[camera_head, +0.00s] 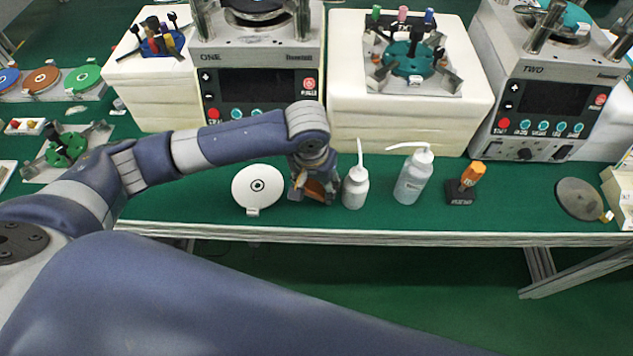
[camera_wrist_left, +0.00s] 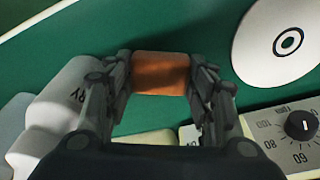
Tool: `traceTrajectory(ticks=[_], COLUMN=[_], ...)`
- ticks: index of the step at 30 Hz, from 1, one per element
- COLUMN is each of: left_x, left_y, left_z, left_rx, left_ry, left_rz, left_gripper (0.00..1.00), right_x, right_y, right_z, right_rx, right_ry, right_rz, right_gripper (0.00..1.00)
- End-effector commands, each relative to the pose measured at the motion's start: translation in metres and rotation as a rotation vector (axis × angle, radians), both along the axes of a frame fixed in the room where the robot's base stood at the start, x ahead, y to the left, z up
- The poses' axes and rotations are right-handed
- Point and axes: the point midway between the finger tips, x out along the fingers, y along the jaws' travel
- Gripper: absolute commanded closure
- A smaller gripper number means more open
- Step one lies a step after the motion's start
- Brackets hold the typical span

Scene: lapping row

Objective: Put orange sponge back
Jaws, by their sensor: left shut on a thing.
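The orange sponge (camera_wrist_left: 161,74) is between the two fingers of my left gripper (camera_wrist_left: 163,88), which is shut on it, in the left wrist view. In the head view my left gripper (camera_head: 316,193) is low over the front part of the green bench, between a white disc and a small white bottle. There the sponge (camera_head: 316,189) shows as an orange patch, partly hidden by the gripper. Whether the sponge touches the bench I cannot tell. My right gripper is not in view.
The white disc (camera_head: 258,187) lies left of my left gripper. The small bottle (camera_head: 355,186) stands close on its right, then a larger wash bottle (camera_head: 413,175) and an orange-topped item in a black holder (camera_head: 464,190). Machine ONE (camera_head: 256,70) stands behind. The bench's front edge (camera_head: 400,238) is near.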

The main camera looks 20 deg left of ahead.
Motion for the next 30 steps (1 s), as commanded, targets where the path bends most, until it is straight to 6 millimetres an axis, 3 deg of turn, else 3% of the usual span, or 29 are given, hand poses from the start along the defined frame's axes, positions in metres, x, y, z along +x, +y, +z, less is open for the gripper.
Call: traceTrajectory(ticks=[8, 9, 10, 22, 30], left_x=[0.000, 0.000, 0.000, 0.001, -0.006], left_y=[0.000, 0.000, 0.000, 0.000, 0.000], left_z=[-0.001, -0.002, -0.002, 0.002, 0.048], left_rx=[-0.001, -0.001, -0.001, 0.000, -0.003], left_ry=[-0.001, -0.001, -0.001, -0.004, -0.006], left_rz=[0.001, 0.001, 0.001, 0.000, 0.000], left_gripper=[0.68, 0.47, 0.41, 0.41, 0.41], right_x=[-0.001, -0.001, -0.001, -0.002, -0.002], right_y=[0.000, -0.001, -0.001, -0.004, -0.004], right_z=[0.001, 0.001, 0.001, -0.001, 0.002], right_rx=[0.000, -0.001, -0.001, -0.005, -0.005], right_ry=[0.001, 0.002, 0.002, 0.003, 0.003], right_rz=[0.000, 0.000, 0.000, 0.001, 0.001], right_gripper=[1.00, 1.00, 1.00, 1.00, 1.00])
